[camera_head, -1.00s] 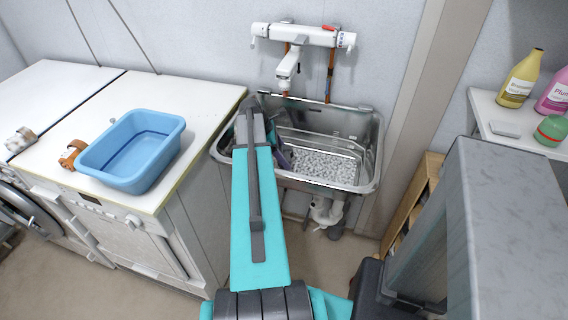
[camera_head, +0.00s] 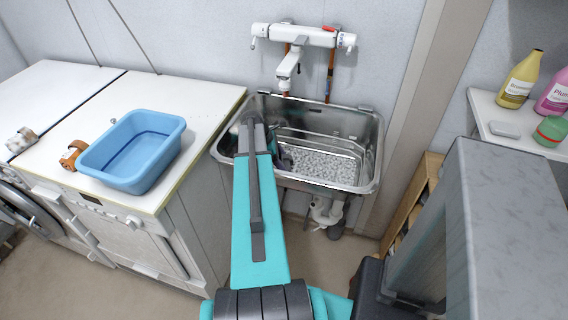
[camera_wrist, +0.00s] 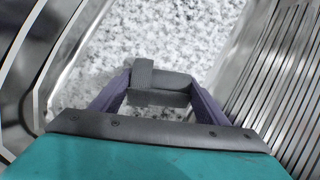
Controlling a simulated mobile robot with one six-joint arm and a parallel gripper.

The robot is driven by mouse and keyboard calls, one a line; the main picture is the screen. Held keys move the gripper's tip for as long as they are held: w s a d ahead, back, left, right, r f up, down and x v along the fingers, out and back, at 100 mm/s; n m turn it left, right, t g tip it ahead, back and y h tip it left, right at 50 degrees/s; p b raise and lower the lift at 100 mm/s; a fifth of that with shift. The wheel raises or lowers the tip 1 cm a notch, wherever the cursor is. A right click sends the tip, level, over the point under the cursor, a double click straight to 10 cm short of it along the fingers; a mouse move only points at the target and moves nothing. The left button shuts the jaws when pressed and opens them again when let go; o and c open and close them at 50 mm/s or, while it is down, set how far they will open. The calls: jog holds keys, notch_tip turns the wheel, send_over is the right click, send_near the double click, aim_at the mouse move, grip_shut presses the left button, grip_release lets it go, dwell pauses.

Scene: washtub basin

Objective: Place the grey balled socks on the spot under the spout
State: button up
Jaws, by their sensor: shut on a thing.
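The grey balled socks (camera_wrist: 162,82) show in the wrist view as a folded grey bundle between the purple fingers of my gripper (camera_wrist: 160,92). My gripper is shut on them, above the speckled grey-white floor of the basin. In the head view my forearm reaches into the left part of the metal basin (camera_head: 372,172) and hides most of the gripper and the socks. The white spout (camera_head: 288,66) hangs from the wall tap above the back of the basin. I cannot make out a separate marked spot under it.
A blue tub (camera_head: 165,150) stands on the white worktop (camera_head: 205,95) left of the basin. Bottles stand on a shelf (camera_head: 485,105) at the right. In the wrist view, metal walls lie close on both sides, ribbed on the right.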

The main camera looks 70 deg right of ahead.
jog(key=shift+f, duration=0.15)
jog(key=o, duration=1)
jog(key=shift+o, duration=0.2)
jog(key=b+v, duration=0.1)
jog(key=v, duration=1.1)
jog(key=shift+w, duration=0.1)
